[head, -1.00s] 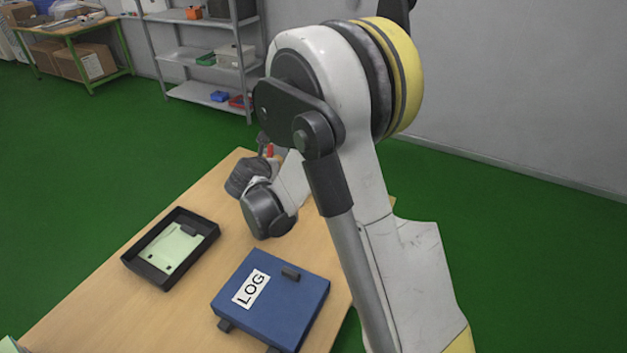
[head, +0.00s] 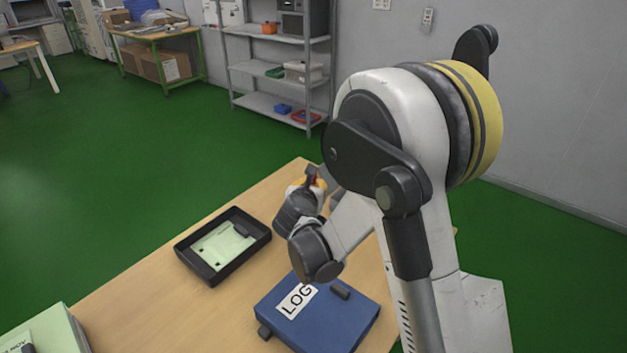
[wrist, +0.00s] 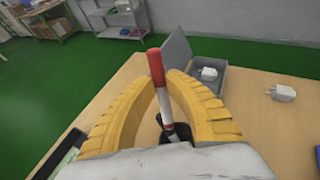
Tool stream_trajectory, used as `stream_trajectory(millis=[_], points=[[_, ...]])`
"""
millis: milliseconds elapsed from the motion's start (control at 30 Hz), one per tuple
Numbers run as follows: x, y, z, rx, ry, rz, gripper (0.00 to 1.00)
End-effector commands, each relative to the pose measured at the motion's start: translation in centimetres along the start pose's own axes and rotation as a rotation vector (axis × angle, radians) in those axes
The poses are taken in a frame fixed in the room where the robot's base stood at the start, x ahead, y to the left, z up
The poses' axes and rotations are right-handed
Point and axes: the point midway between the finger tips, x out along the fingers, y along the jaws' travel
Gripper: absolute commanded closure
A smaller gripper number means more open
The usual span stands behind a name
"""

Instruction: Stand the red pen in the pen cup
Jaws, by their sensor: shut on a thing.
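The red pen (wrist: 156,68) stands nearly upright, tilted a little, red end up and pale barrel below. My gripper (wrist: 163,88) has its yellow fingers around the pen and is shut on it. A dark, rounded thing (wrist: 181,131), perhaps the pen cup, shows between the fingers behind the pen's lower part. The pen's bottom end is hidden by my gripper, so I cannot tell whether it is inside. In the head view my gripper (head: 312,185) is over the table's far end, with a bit of the red pen (head: 313,175) showing.
A grey open box (wrist: 208,78) holds a white plug, and another white plug (wrist: 284,92) lies to its right. On the table (head: 150,300) are a black tray (head: 183,252) and a blue LOG box (head: 350,317). Wood between tray and LOG box is clear.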

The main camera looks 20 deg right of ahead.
Motion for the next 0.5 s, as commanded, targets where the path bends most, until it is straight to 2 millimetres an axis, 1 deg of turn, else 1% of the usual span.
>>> stream_trajectory(millis=[33, 500], points=[[0.1, 0.0, -0.7, 0.000, 0.000, 0.000, 1.00], [0.1, 0.0, -4.8, 0.000, 0.000, -0.001, 1.00]])
